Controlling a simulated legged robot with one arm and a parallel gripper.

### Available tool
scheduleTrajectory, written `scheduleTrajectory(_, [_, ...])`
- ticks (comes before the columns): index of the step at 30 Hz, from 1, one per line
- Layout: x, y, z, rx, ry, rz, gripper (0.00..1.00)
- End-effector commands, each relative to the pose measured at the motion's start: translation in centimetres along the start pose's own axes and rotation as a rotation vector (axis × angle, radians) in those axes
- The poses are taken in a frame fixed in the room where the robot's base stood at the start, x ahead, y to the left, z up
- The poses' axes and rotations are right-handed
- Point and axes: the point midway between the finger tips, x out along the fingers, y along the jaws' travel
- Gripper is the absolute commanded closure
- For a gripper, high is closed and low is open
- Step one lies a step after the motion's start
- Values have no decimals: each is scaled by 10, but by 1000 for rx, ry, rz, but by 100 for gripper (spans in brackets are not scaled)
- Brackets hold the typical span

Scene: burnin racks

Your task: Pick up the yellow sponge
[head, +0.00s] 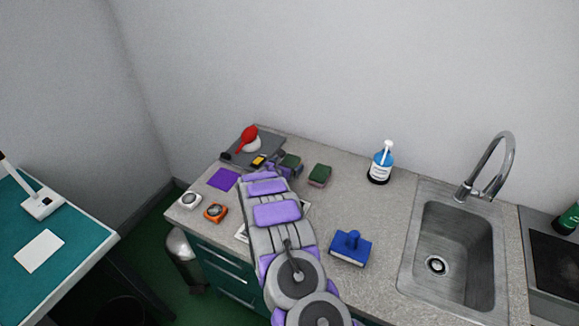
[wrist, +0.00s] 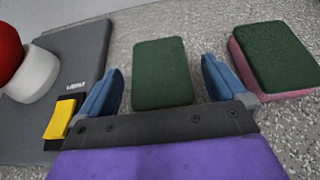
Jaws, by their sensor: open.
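A sponge with a dark green top (wrist: 162,80) lies on the counter between the two blue fingers of my open gripper (wrist: 163,60) in the wrist view. Its sides hardly show there, so I cannot confirm a yellow body. It also shows in the head view (head: 291,160), just beyond my gripper (head: 284,167) and partly hidden by it. A gap shows between the sponge and each finger. A second green-topped sponge with a pink side (wrist: 275,57) lies to the right, outside the right finger; it also shows in the head view (head: 320,175).
A grey mat (wrist: 75,50) on the left holds a yellow-and-black item (wrist: 60,118) and a red-and-white item (wrist: 32,75). On the counter (head: 345,205) stand a blue bottle (head: 380,164) and a blue-handled block (head: 350,248). A sink (head: 459,255) is at right.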

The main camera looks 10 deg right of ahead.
Motion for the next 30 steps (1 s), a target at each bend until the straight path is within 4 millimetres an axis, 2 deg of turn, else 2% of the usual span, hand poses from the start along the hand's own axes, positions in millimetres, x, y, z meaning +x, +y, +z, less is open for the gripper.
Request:
scheduleTrajectory(6, [23, 0, 0, 0, -1, -2, 1])
scheduleTrajectory(17, [28, 2, 0, -1, 1, 1, 1])
scheduleTrajectory(30, [28, 1, 0, -1, 1, 1, 42])
